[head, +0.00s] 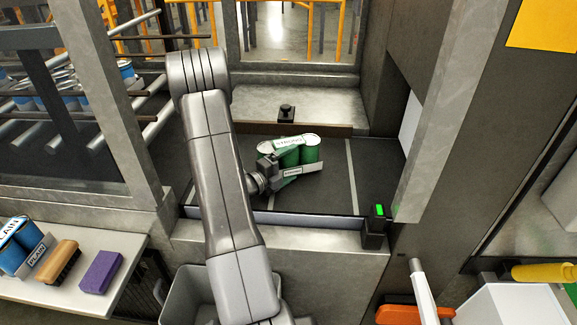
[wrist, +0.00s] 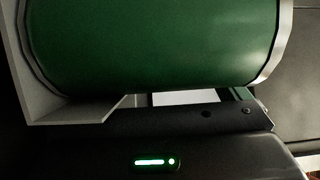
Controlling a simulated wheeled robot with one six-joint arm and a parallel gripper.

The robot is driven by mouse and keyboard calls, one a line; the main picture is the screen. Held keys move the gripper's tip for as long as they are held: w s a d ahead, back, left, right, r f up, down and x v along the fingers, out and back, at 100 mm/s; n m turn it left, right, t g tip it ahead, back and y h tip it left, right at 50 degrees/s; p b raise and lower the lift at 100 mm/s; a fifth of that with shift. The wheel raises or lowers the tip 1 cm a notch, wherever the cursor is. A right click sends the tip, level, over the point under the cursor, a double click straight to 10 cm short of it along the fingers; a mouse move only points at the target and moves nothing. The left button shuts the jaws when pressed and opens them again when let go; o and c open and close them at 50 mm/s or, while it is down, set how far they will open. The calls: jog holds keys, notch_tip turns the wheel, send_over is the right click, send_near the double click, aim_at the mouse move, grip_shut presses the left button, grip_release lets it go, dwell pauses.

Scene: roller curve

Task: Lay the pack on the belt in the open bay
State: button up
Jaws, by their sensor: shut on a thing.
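The pack (head: 310,151) is a set of green cans with white rims and a pale sleeve or tray in the head view. It is at the dark belt (head: 328,192), left of a pale line across it. I cannot tell whether the pack touches the belt. My gripper (head: 272,170) is shut on the pack from its left front side. In the wrist view a green can (wrist: 150,40) of the pack and its pale tray wall fill the upper part, close above my dark gripper (wrist: 190,118). My arm hides the belt's left part.
A post with a green light (head: 379,210) stands at the bay's front right corner. A black knob (head: 286,112) sits on the ledge behind. A grey frame pillar (head: 470,100) bounds the right. Blue cans (head: 15,245), a brush (head: 58,262) and a purple block (head: 101,272) lie on the left shelf.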

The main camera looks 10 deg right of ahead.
jog(key=shift+f, duration=0.1)
jog(key=o, duration=1.6)
jog(key=shift+c, duration=0.2)
jog(key=shift+r+p, duration=0.65)
jog(key=shift+p, duration=0.2)
jog(key=b+v, duration=0.3)
jog(key=v, duration=0.9)
